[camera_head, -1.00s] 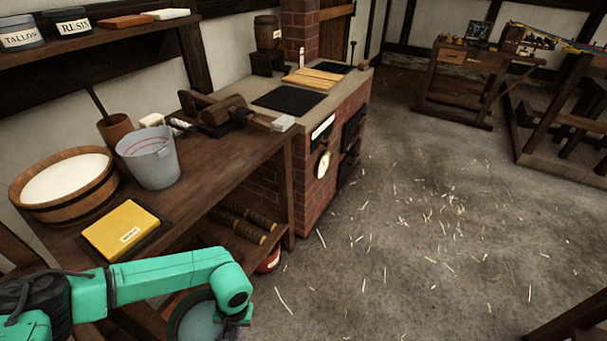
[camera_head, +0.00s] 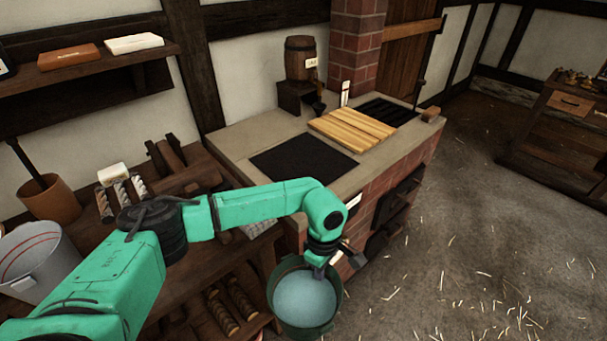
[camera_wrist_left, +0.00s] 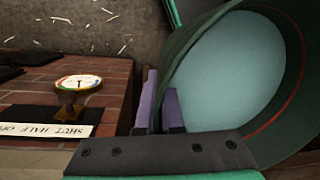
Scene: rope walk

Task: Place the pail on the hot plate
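A dark green pail (camera_head: 278,310) with pale blue-grey contents hangs from my left gripper (camera_head: 322,268), in front of the brick stove and above the floor. In the left wrist view the pail (camera_wrist_left: 290,110) fills the right side, and the gripper's purple fingers (camera_wrist_left: 160,108) are closed on its wall near the rim. The black hot plate (camera_head: 302,158) lies flat and bare on the stove top, behind and above the pail. My right gripper is in neither current view.
A slatted wooden board (camera_head: 352,128) lies beside the hot plate, with a black grate (camera_head: 388,111) beyond it. A small barrel (camera_head: 300,58) stands behind. A grey bucket (camera_head: 40,265) stands on the bench at left. A gauge (camera_wrist_left: 78,82) sticks out from the stove front.

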